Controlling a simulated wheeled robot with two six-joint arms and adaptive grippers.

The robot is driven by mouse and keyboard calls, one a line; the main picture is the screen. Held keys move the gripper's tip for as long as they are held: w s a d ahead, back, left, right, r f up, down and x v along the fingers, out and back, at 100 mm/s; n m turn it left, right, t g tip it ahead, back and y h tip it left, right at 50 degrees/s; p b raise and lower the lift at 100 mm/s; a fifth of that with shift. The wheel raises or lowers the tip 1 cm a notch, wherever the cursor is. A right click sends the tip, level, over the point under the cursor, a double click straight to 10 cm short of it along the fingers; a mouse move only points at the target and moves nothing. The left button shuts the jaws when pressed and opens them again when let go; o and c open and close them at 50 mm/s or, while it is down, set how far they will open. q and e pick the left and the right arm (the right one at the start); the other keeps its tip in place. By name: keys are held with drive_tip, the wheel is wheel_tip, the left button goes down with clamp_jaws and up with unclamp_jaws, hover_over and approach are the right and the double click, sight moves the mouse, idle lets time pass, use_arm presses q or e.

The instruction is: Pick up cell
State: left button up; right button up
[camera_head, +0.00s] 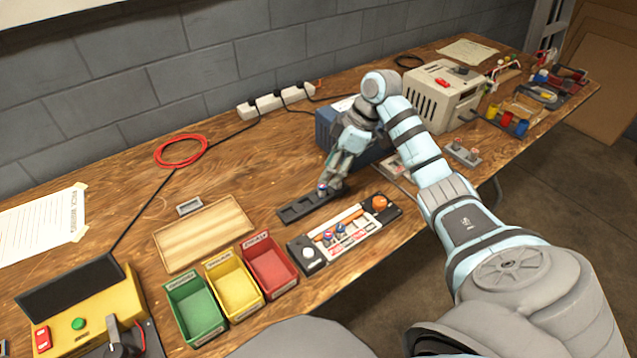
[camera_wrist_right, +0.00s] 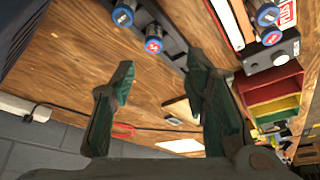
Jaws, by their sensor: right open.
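My right gripper (camera_head: 331,184) is low over the far end of a black slotted rack (camera_head: 296,212). In the right wrist view its two fingers (camera_wrist_right: 161,62) stand wide apart with nothing between them. Two more blue-rimmed cells (camera_wrist_right: 267,15) (camera_wrist_right: 272,37) stand in the neighbouring panel (camera_head: 352,244). My left gripper is out of view.
Green (camera_head: 194,309), yellow (camera_head: 234,282) and red (camera_head: 270,264) bins stand left of the panel, near the front edge. A wooden board (camera_head: 203,234) lies behind them. A blue box (camera_head: 326,127) stands close behind my gripper. A beige unit (camera_head: 441,95) is to the right.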

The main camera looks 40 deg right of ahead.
sight(323, 186)
drive_tip(key=b+x, duration=0.1)
drive_tip(key=x, duration=0.2)
drive_tip(key=d+b+x, duration=0.1)
drive_tip(key=x, duration=0.2)
drive_tip(key=shift+d+f, duration=0.1)
drive_tip(key=shift+f, duration=0.3)
drive_tip(key=shift+w+f, duration=0.15)
drive_tip(key=shift+f, duration=0.15)
drive_tip(key=shift+r, duration=0.1)
drive_tip(key=shift+c, duration=0.9)
clamp_jaws()
